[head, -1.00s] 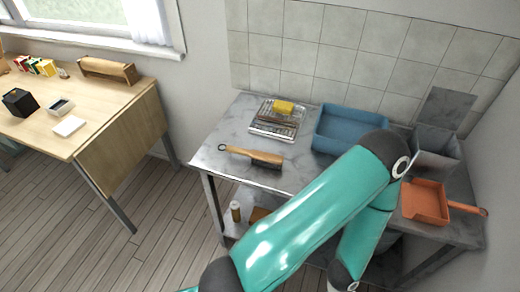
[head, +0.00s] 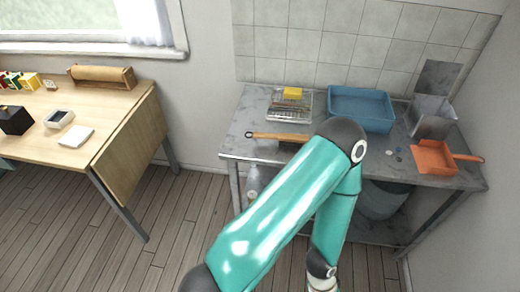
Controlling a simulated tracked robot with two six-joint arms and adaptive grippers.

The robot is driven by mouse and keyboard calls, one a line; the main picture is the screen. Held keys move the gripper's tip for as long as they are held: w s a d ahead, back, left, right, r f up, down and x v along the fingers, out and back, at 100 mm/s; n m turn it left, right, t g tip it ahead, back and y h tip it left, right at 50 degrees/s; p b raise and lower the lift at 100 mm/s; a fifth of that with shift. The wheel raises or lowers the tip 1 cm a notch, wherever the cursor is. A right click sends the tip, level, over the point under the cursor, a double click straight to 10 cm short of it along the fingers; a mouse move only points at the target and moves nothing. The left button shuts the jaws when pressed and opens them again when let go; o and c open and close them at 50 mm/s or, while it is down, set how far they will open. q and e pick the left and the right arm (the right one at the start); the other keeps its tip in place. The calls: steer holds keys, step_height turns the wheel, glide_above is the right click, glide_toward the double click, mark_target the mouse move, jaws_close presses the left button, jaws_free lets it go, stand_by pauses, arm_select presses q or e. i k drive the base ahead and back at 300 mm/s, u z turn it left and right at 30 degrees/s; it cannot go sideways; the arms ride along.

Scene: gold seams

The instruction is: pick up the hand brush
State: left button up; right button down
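The hand brush (head: 265,135) lies on the grey marbled counter (head: 240,150) near its front left. Its wooden handle points left and ends in a dark ring. The right part of the brush, with the bristles, is mostly hidden behind my teal arm. The arm rises from the bottom, bends at a dark elbow over the counter's front edge and comes back down. Its wrist is cut by the bottom edge. Neither gripper shows in the head view.
A wire rack (head: 289,107) with a yellow sponge (head: 293,92), a blue basin (head: 361,108), a grey metal bin (head: 432,117) and an orange dustpan (head: 434,157) stand on the counter. A grey bucket (head: 382,199) is below. A wooden desk (head: 110,125) stands left, with open floor between.

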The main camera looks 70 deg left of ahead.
mark_target(288, 141)
steer(key=z, duration=0.15)
steer(key=k, duration=0.25)
steer(key=u, duration=0.95)
steer(key=i, duration=1)
steer(key=u, duration=0.5)
steer(key=k, duration=0.8)
steer(key=u, duration=0.2)
steer(key=i, duration=0.85)
steer(key=z, duration=0.05)
